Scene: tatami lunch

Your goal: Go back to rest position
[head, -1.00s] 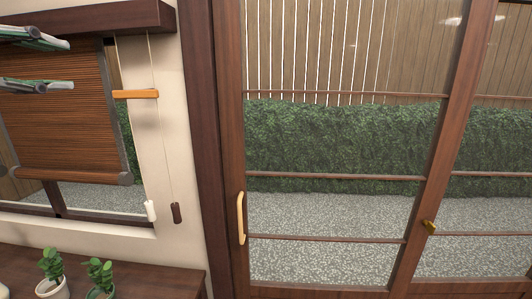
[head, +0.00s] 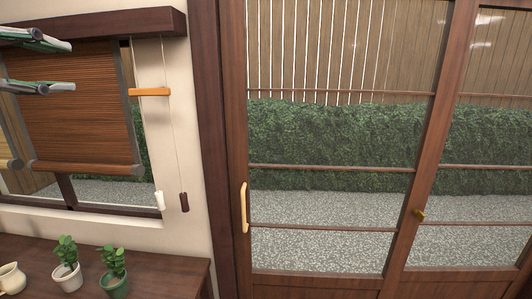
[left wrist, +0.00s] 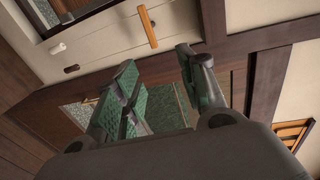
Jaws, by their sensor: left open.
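My left gripper (head: 70,66) reaches in at the upper left of the head view, in front of the bamboo blind (head: 82,120). Its two green-padded fingers are spread apart, one above the other, with nothing between them. In the left wrist view the fingers of my left gripper (left wrist: 158,60) also stand apart and empty. My right gripper is in neither view.
An orange wooden cleat (head: 150,92) and pull cords are beside the blind. A wooden counter (head: 170,280) holds a small pot plant (head: 67,270), another pot plant (head: 115,275) and a cream jug (head: 10,278). A glazed sliding door (head: 340,205) fills the right.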

